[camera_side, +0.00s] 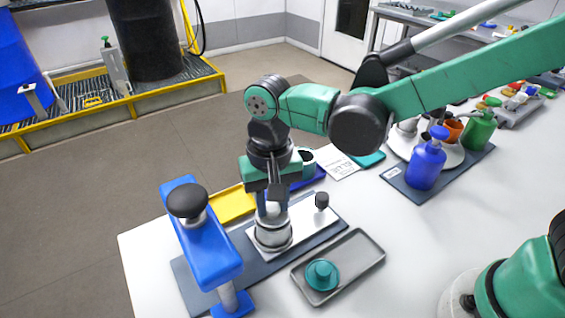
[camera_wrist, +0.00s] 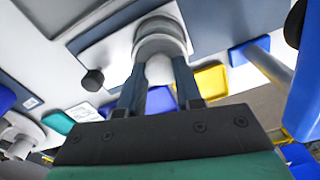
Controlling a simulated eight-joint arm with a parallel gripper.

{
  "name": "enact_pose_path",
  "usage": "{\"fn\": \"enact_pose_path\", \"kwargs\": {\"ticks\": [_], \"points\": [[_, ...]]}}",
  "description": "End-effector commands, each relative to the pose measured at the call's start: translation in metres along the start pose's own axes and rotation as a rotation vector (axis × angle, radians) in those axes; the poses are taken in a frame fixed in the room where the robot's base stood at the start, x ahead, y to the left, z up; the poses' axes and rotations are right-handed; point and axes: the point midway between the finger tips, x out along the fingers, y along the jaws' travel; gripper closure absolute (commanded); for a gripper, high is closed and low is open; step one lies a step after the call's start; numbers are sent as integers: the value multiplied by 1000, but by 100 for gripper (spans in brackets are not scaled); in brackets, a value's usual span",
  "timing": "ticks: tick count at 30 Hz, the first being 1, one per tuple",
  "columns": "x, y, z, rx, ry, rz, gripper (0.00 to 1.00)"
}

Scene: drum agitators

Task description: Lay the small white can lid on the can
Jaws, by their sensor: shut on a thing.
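My gripper (camera_side: 272,209) points down with its fingers shut on the white knob of the small white can lid (camera_side: 272,208). In the wrist view, the fingers of my gripper (camera_wrist: 158,85) close on either side of the knob of the white lid (camera_wrist: 159,70). The can (camera_side: 272,240) stands upright on a pale plate, directly under the lid; it also shows in the wrist view (camera_wrist: 160,26). The lid is at the can's top and looks roughly centred. I cannot tell whether it rests fully on the rim.
A blue stand with a black knob (camera_side: 187,202) rises close to the left of the can. A short black knob (camera_side: 322,200) stands right of it on the plate. A grey tray (camera_side: 358,262) holds a teal lid (camera_side: 321,274). Blue (camera_side: 426,165) and green bottles (camera_side: 480,130) stand farther right.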

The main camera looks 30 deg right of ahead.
Motion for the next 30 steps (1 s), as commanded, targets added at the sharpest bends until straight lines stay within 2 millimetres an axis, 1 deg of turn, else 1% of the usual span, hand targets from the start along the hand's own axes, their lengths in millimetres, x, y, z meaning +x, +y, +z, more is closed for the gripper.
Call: {"fn": "enact_pose_path", "kwargs": {"ticks": [4, 5, 6, 8, 9, 21, 23, 24, 30], "points": [[0, 0, 0, 0, 0, 0, 100], [0, 0, 0, 0, 0, 0, 64], [0, 0, 0, 0, 0, 0, 53], [0, 0, 0, 0, 0, 0, 36], [0, 0, 0, 0, 0, 0, 33], [0, 0, 0, 0, 0, 0, 33], [0, 0, 0, 0, 0, 0, 16], [0, 0, 0, 0, 0, 0, 12], [0, 0, 0, 0, 0, 0, 12]]}}
